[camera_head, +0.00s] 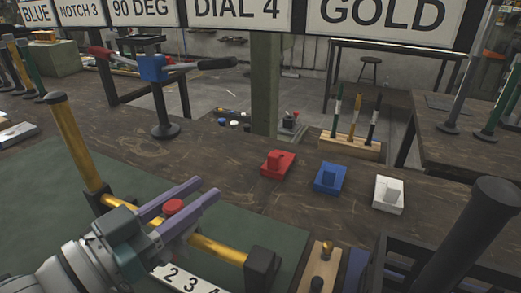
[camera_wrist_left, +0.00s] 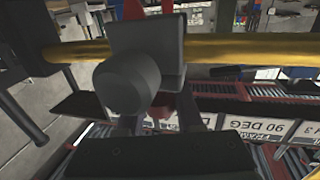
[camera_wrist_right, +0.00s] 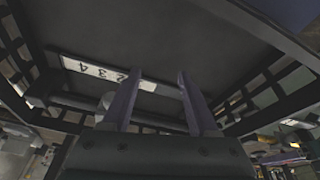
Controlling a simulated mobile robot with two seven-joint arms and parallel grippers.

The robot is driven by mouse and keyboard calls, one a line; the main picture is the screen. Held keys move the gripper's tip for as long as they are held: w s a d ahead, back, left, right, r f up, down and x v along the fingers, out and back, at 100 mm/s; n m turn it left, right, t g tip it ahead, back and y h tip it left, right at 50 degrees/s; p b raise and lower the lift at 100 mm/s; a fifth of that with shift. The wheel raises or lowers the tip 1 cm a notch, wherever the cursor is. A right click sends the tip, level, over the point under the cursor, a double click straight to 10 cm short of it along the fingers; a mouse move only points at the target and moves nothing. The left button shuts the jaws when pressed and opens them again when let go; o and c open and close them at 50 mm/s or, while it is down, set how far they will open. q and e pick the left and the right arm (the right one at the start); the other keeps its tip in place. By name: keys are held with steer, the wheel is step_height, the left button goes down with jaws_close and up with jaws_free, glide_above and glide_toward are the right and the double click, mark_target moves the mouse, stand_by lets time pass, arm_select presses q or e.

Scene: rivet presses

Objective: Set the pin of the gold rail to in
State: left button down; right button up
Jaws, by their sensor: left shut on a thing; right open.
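The gold rail (camera_head: 215,247) runs low along the green mat, ending in a black block (camera_head: 262,265). A red round knob (camera_head: 173,206) shows on it between the purple fingers of my left gripper (camera_head: 188,200), which is shut on it. How far the pin sits in or out cannot be told. In the left wrist view, the gold rail (camera_wrist_left: 245,48) crosses behind a black block (camera_wrist_left: 147,45) with a dark round cylinder (camera_wrist_left: 125,84). My right gripper (camera_wrist_right: 155,95) is open and empty in its wrist view; I do not see it in the head view.
A white numbered strip (camera_head: 185,280) lies in front of the rail. A gold post (camera_head: 75,140) stands at left. Red (camera_head: 278,163), blue (camera_head: 329,178) and white (camera_head: 388,194) blocks sit on the table. A wooden block (camera_head: 318,268) and a black frame (camera_head: 420,270) are at right.

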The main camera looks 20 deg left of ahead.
mark_target(165, 217)
arm_select(q)
steer(key=shift+f, duration=0.25)
arm_select(e)
steer(key=shift+f, duration=0.1)
arm_select(q)
steer(key=c, duration=0.5)
jaws_free()
steer(key=shift+c, duration=0.2)
steer(key=v, duration=1)
steer(key=shift+r+p, duration=0.1)
steer(key=shift+p, duration=0.3)
arm_select(e)
steer(key=shift+r, duration=0.25)
arm_select(q)
steer(key=shift+r, duration=0.1)
arm_select(e)
steer(key=shift+r, duration=0.1)
